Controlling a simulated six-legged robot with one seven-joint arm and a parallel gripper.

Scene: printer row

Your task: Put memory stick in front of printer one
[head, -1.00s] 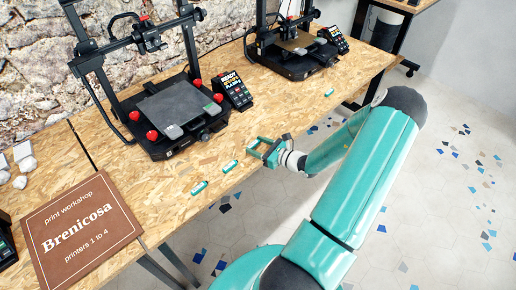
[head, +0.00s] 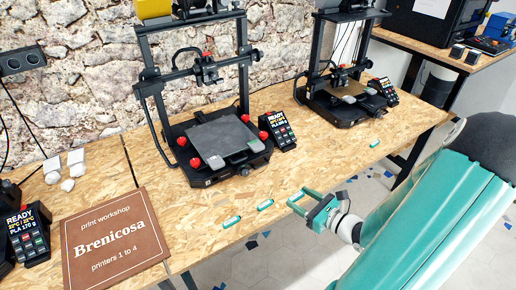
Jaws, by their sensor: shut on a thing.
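My gripper (head: 303,202) is at the front edge of the wooden bench in the head view, its teal fingers pointing left. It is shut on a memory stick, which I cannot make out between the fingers. Two small teal and white memory sticks, a nearer one (head: 232,221) and a farther one (head: 265,204), lie on the bench left of my gripper. Another teal stick (head: 375,143) lies farther right, before the right printer (head: 345,104). The middle printer (head: 222,140), with red knobs, stands behind the left sticks. No printer shows a readable number.
A control panel (head: 28,235) stands at far left; another (head: 277,130) is beside the middle printer. The bench (head: 325,160) is bare between my gripper and the right stick.

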